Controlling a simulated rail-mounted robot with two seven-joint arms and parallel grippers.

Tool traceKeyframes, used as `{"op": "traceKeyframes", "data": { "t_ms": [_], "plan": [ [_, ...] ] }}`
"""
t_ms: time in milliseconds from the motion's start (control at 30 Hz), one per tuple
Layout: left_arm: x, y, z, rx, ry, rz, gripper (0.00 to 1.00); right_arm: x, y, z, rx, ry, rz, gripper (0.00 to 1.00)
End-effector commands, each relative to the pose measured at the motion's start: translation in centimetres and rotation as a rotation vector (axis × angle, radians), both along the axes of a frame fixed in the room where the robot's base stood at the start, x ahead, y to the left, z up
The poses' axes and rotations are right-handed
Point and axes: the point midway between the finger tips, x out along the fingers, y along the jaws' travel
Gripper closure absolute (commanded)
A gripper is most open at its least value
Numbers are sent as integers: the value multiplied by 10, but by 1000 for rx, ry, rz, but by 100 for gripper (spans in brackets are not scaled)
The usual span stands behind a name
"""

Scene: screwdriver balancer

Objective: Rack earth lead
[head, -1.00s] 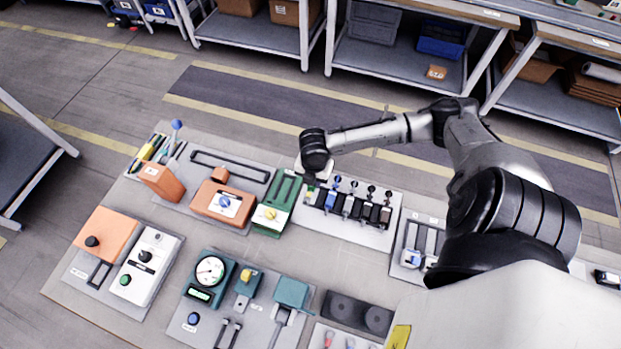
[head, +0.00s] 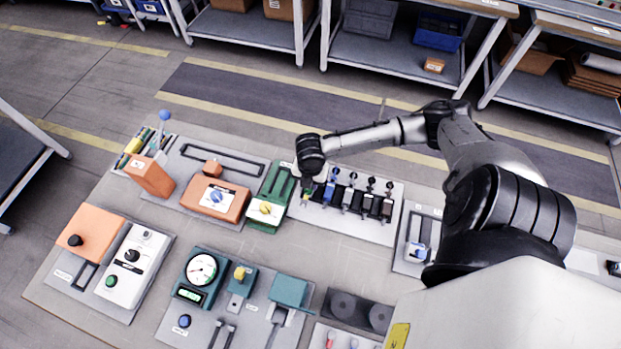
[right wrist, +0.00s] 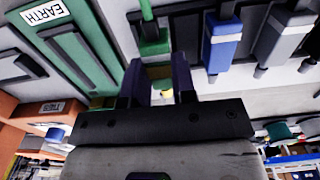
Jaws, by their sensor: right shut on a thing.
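My right gripper (right wrist: 158,85) is shut on a green lead with a yellow part, the earth lead (right wrist: 153,42), in the right wrist view. In the head view a small green and yellow piece of it (head: 305,192) shows below my dark wrist, at the left end of the lead rack (head: 345,226). I cannot tell whether the lead is fully seated there. Beside it hang a blue lead (right wrist: 221,42) and a grey lead (right wrist: 279,38). My left gripper is out of view.
An orange box with a blue knob (head: 213,200) stands left of the green module. A gauge unit (head: 200,272) and an orange panel (head: 95,236) stand nearer. A two-slot panel (head: 415,245) lies right of the rack. Bare tabletop runs through the middle.

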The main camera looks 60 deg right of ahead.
Motion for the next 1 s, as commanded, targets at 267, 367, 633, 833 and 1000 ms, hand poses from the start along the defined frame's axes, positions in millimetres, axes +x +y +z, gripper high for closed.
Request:
{"op": "traceKeyframes", "data": {
  "t_ms": [267, 367, 633, 833, 1000],
  "plan": [
    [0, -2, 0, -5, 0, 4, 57, 0, 0, 0, 0, 0, 0, 96],
    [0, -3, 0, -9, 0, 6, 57, 0, 0, 0, 0, 0, 0, 96],
    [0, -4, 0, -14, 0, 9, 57, 0, 0, -1, 0, 0, 0, 96],
    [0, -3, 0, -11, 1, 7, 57, 0, 0, -5, 0, 0, 0, 96],
    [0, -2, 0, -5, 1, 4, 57, 0, 0, -8, 0, 0, -1, 96]
  ]
}}
